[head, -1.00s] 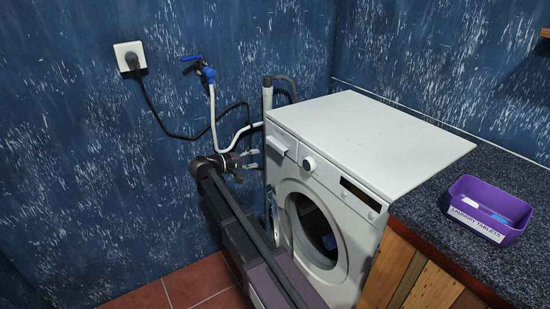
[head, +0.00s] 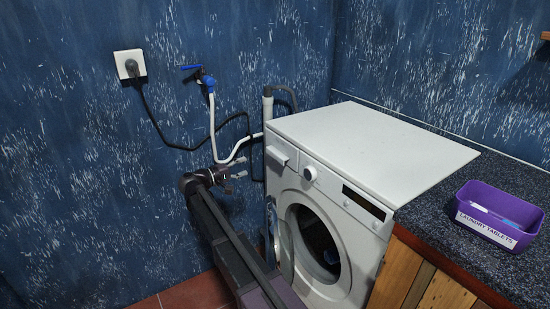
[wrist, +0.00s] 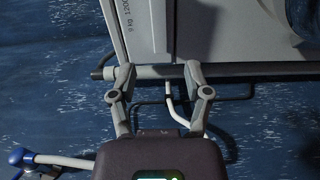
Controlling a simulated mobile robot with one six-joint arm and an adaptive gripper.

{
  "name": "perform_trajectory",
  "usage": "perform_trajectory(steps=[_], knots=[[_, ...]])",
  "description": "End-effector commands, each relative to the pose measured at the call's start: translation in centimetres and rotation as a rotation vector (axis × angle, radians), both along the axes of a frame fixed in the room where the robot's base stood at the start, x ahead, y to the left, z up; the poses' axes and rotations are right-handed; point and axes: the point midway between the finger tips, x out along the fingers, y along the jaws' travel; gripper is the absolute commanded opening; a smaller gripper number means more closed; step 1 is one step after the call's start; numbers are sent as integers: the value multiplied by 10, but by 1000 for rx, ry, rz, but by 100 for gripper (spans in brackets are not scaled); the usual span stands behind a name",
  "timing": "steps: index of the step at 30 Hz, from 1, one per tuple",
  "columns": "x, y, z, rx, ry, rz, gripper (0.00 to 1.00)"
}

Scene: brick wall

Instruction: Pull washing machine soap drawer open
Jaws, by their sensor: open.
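The white washing machine (head: 345,195) stands against the blue wall. Its soap drawer (head: 281,157) is at the upper left of the front, with a jutting handle lip, and looks closed. My gripper (head: 239,170) is left of the drawer and a little lower in the head view, apart from it. In the wrist view my gripper (wrist: 160,68) has its two fingers spread, with nothing held between them. Beyond the fingers there is a grey machine panel (wrist: 140,25) with printed lettering.
A white hose (head: 213,125) and blue tap hang on the wall behind my gripper; a black cable runs from a socket (head: 130,64). The round door (head: 318,243) is below the drawer. A purple laundry tablet box (head: 500,237) stands on the dark counter at right.

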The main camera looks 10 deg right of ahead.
Motion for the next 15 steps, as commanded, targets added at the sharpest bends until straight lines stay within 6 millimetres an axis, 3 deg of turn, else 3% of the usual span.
perform_trajectory(steps=[8, 15], knots=[[9, -24, 0, 0, 0, -2, 63], [23, -57, 0, 0, 0, -3, 63]])
